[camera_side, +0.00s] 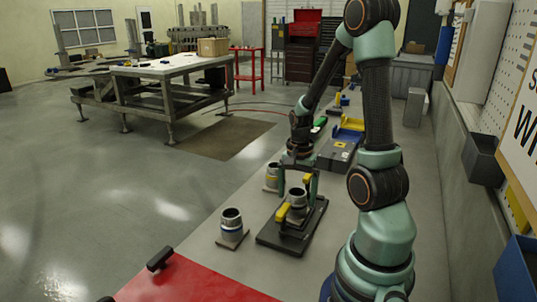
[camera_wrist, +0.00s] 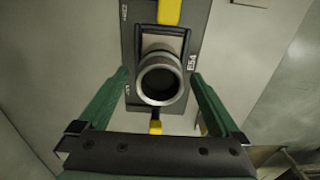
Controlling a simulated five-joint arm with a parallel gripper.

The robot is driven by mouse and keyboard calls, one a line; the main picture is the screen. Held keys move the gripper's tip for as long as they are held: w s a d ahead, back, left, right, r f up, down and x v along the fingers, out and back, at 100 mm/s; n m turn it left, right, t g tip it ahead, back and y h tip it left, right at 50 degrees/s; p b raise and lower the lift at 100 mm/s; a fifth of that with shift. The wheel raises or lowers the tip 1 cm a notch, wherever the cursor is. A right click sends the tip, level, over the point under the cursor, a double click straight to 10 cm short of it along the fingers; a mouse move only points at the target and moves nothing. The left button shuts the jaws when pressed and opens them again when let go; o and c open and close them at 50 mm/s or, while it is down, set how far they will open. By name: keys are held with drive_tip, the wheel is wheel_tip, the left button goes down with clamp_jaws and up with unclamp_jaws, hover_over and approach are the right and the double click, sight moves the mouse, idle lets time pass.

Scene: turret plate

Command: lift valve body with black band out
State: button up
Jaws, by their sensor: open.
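A grey, ring-topped valve body (camera_side: 297,204) stands upright on a dark fixture plate (camera_side: 272,238); it also shows in the wrist view (camera_wrist: 162,85). Its band colour is hard to make out. Yellow parts, seemingly clamp handles, show on the plate: one (camera_side: 284,212) lies low at the front left and another (camera_side: 307,181) is higher behind. In the wrist view they show above (camera_wrist: 169,12) and below (camera_wrist: 155,127) the valve body. My gripper (camera_side: 297,189) is over the valve body, its open green fingers at both sides, with gaps visible in the wrist view (camera_wrist: 158,77).
A valve body with a blue band (camera_side: 232,222) stands on a small base to the left. One with a yellow band (camera_side: 272,177) stands behind. A dark grey block (camera_side: 338,153) and a yellow-blue item (camera_side: 348,129) lie farther back. A red mat (camera_side: 185,285) covers the near end.

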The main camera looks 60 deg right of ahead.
clamp_jaws()
drive_tip(key=shift+r, duration=0.15)
idle(0.4)
